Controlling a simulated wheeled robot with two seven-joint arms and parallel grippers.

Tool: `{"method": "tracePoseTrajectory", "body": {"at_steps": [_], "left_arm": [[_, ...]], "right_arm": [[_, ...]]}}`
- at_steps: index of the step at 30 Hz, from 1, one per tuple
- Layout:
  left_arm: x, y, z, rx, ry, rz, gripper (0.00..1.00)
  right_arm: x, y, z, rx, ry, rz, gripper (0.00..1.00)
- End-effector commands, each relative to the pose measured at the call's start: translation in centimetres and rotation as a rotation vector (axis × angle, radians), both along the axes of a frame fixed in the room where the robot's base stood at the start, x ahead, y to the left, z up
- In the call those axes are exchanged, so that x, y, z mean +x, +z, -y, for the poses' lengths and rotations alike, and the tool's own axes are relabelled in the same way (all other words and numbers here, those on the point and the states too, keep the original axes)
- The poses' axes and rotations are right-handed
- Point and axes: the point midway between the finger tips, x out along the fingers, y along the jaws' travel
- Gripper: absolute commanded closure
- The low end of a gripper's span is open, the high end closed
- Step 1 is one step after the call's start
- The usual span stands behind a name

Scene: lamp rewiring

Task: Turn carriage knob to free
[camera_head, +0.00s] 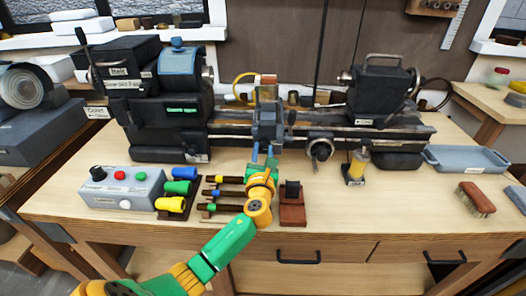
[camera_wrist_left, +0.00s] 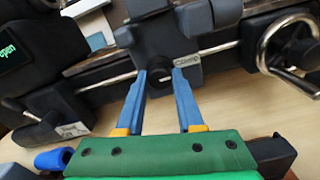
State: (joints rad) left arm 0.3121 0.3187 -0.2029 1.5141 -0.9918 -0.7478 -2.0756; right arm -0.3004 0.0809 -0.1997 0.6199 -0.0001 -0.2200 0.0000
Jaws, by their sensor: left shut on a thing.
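The lathe carriage (camera_head: 267,122) is a dark grey block in the middle of the lathe bed. Its black carriage knob (camera_wrist_left: 159,78), with a pale mark on its face, shows in the left wrist view on the carriage front. My left gripper (camera_head: 262,153) reaches up to the carriage front from below. In the left wrist view its two blue fingers (camera_wrist_left: 159,88) stand on either side of the knob and are shut on it. A small label (camera_wrist_left: 187,61) sits just right of the knob, too small to read surely. In the head view the gripper largely hides the knob.
A handwheel (camera_head: 319,149) stands right of the carriage, near the gripper. A grey control box (camera_head: 122,188), coloured plugs (camera_head: 176,188) and a red-brown block (camera_head: 292,208) lie on the bench. An oil bottle (camera_head: 357,166) and brush (camera_head: 476,199) are at right.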

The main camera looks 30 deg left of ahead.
Motion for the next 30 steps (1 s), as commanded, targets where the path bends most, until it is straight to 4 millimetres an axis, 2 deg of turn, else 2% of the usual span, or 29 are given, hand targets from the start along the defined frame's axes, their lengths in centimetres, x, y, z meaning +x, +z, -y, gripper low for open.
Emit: {"method": "tracePoseTrajectory", "body": {"at_steps": [8, 30], "left_arm": [[0.0, 0.0, 0.0, -0.154, 0.0, 0.095, 1.0], [0.1, 0.0, 0.1, -0.754, -0.001, 0.465, 1.0]], "right_arm": [[0.0, -0.1, 0.0, 0.0, 0.0, 0.0, 0.5], [0.0, -1.4, -0.1, 0.001, 0.0, 0.001, 0.5]]}}
